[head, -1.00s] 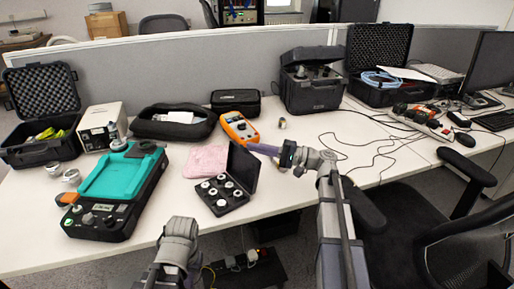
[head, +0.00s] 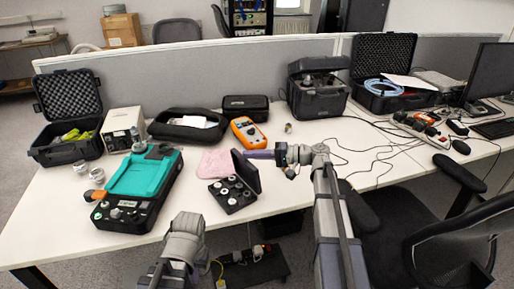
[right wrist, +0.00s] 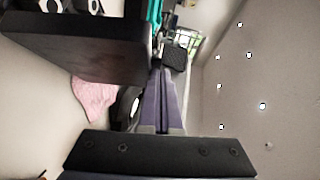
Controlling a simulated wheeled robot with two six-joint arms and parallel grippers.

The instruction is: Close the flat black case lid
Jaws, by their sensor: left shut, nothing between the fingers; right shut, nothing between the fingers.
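The flat black case (head: 232,194) lies open on the table, with round metal pieces in its base. Its lid (head: 246,173) stands raised on the base's right side. In the right wrist view the lid (right wrist: 85,48) is a large dark slab at the upper left. My right gripper (head: 248,154) is shut and empty, its purple fingers level with the lid's top edge. In the right wrist view they lie close beside the slab; I cannot tell whether they touch it. My left arm shows at the bottom of the head view, but its fingers do not.
A pink cloth (head: 215,163) lies behind the case, with an orange multimeter (head: 248,133) further back. A teal-topped device (head: 141,180) stands to the left. Black cables (head: 375,160) lie to the right. A chair (head: 440,235) stands at the right front.

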